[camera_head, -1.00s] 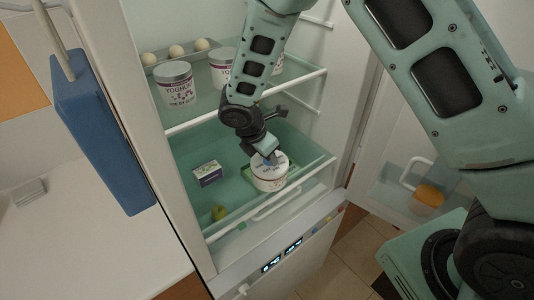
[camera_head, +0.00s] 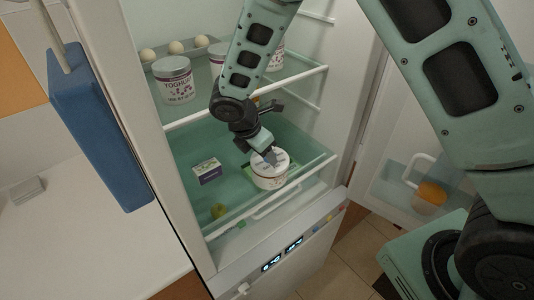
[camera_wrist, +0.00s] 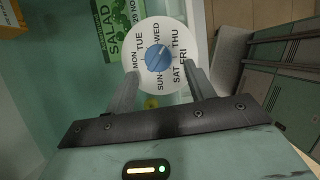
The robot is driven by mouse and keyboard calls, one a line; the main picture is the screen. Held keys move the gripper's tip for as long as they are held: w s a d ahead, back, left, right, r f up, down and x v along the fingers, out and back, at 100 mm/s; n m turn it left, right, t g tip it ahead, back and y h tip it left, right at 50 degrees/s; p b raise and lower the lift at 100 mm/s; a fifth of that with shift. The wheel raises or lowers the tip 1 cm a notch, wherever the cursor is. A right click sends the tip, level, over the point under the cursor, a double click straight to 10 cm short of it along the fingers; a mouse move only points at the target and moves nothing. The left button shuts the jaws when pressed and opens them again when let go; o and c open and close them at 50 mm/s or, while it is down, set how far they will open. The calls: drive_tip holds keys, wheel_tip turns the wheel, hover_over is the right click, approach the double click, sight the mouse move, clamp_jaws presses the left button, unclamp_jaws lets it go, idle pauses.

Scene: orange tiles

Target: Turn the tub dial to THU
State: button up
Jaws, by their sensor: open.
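The white tub (camera_head: 270,172) stands in the clear lower drawer of the open fridge. In the wrist view its round lid (camera_wrist: 178,30) carries day names in a ring, with THU on the right side. A blue dial (camera_wrist: 158,57) sits at the lid's middle. A pale line crosses the dial from lower left to upper right; I cannot tell which end is the pointer. My gripper (camera_head: 265,155) is over the tub. In the wrist view my gripper (camera_wrist: 162,70) is open, its fingers apart on either side of the lid's near part, with the dial between and beyond the tips.
A green SALAD packet (camera_wrist: 113,28) lies beside the tub. A small purple-and-white box (camera_head: 207,171) and a green fruit (camera_head: 219,210) are to the left in the drawer. Yoghurt tubs (camera_head: 174,82) and eggs (camera_head: 175,47) stand on the shelf above. The drawer's front rim (camera_head: 300,180) is close.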

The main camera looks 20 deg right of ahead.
drive_tip(key=s+a+b, duration=0.3)
drive_tip(key=a, duration=0.7)
drive_tip(key=shift+s, duration=0.4)
drive_tip(key=shift+a, duration=0.1)
